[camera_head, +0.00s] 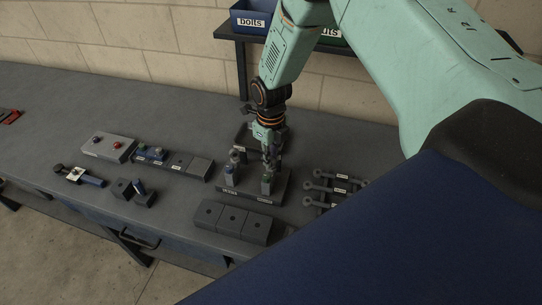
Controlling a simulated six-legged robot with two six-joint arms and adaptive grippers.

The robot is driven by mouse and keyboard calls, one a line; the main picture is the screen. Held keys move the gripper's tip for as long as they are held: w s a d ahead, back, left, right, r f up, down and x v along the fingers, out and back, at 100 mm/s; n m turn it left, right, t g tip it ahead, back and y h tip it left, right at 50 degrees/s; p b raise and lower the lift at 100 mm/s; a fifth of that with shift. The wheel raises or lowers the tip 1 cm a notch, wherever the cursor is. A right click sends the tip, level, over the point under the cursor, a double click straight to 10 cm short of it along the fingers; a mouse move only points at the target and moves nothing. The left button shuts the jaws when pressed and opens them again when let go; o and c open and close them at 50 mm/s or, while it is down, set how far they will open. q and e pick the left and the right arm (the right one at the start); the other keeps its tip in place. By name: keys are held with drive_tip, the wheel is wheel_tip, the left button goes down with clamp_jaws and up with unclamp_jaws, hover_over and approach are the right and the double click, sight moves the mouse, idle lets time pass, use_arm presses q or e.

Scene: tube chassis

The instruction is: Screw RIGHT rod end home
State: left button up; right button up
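A dark fixture (252,190) stands on the workbench with two grey upright blocks, one at its left (232,174) and one at its right (267,186). My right gripper (270,160) points down directly over the right block, at or very near its top. The gripper is small and dark here, so I cannot tell whether its fingers are closed on a rod end. The rod end and its thread are not clear. Several grey rods with ring ends (330,188) lie in a labelled rack right of the fixture. My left gripper is not in view.
Grey blocks with holes (232,219) lie in front of the fixture. A long tray (185,163), a button box (108,148) and a tool (78,175) lie to the left. A blue bolts bin (252,20) sits on a shelf behind. The bench's far left is mostly clear.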

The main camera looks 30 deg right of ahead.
drive_tip(key=o, duration=0.4)
drive_tip(key=shift+c, duration=0.2)
